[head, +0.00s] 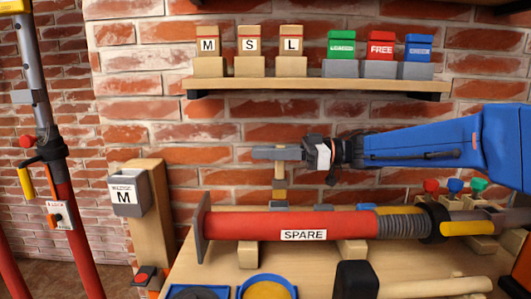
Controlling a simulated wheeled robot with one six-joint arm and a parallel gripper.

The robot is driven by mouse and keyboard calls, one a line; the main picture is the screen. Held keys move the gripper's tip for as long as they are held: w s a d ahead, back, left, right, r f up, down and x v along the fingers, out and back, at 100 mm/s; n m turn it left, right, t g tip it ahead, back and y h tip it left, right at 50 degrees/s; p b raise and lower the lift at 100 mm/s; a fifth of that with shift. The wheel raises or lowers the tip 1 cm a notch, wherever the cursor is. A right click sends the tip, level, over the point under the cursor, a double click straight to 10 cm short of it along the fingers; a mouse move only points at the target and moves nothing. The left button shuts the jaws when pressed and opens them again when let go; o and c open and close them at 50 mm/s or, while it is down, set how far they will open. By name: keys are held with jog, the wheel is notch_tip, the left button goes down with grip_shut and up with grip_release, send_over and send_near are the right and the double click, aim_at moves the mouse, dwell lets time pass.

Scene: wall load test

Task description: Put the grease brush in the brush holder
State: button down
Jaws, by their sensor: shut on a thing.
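My gripper (277,153) reaches in from the right above the red SPARE prop, its grey fingers pointing left. It is shut on a small upright tool, which I take to be the grease brush (280,171). The tool has a tan upper part, a dark band and a yellowish lower part hanging below the fingers. Its lower end is close to the top of the prop in the picture; I cannot tell whether it touches anything. I cannot pick out the brush holder with certainty; small blue-grey pieces (323,207) behind the prop are mostly hidden.
The red SPARE prop (350,222) lies across wooden blocks on the bench. A mallet (357,279) and round dishes (267,290) are in front. A grey M box (127,193) is on a wooden post at left. A shelf (320,84) with labelled blocks is above.

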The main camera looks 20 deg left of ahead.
jog(key=shift+f, duration=2.25)
dwell(0.8)
jog(key=c, duration=1.1)
grip_release()
notch_tip(320, 180, up, 8)
dwell(0.5)
